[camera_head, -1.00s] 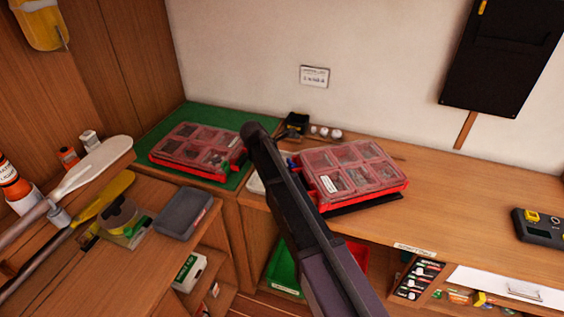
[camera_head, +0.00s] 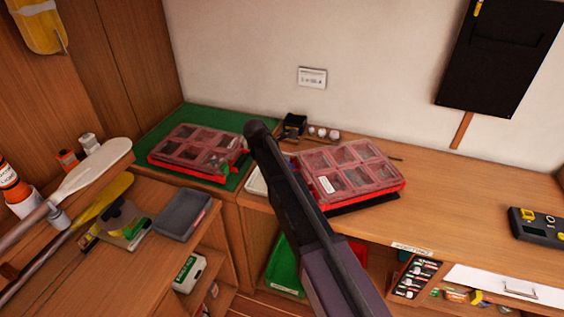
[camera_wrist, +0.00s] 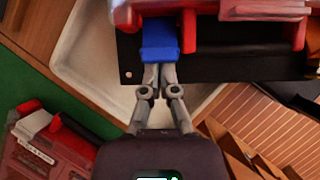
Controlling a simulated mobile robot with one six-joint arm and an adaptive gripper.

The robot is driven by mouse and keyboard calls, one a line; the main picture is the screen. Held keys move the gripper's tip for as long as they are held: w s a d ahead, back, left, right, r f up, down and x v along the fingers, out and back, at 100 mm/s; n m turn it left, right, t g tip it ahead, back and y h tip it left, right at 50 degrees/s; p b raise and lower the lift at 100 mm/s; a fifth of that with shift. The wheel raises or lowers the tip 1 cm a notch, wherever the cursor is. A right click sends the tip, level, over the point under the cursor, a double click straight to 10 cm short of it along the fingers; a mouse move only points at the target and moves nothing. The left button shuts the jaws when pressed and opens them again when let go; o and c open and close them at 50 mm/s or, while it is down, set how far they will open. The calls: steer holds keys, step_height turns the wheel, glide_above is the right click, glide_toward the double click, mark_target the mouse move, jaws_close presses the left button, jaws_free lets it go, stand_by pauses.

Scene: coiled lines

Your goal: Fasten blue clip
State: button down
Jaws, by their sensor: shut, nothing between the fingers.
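A blue clip (camera_wrist: 161,40) sits on the near edge of a red case (camera_wrist: 245,12) in the wrist view, beside a red latch (camera_wrist: 189,32). My gripper (camera_wrist: 159,68) is shut with nothing between its fingers. Its fingertips are at the clip's lower edge and appear to touch it or lie just under it; I cannot tell which. In the head view this red case with a clear compartment lid (camera_head: 345,168) stands on the right bench. My arm hides the clip and my gripper there.
Another red case (camera_head: 198,148) lies on a green mat (camera_head: 168,125) at the left. The bench (camera_head: 460,210) right of the case is mostly clear.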

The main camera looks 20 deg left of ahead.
steer(key=shift+r+y+p, duration=0.15)
steer(key=shift+y+p, duration=0.15)
steer(key=shift+p, duration=0.1)
stand_by(0.5)
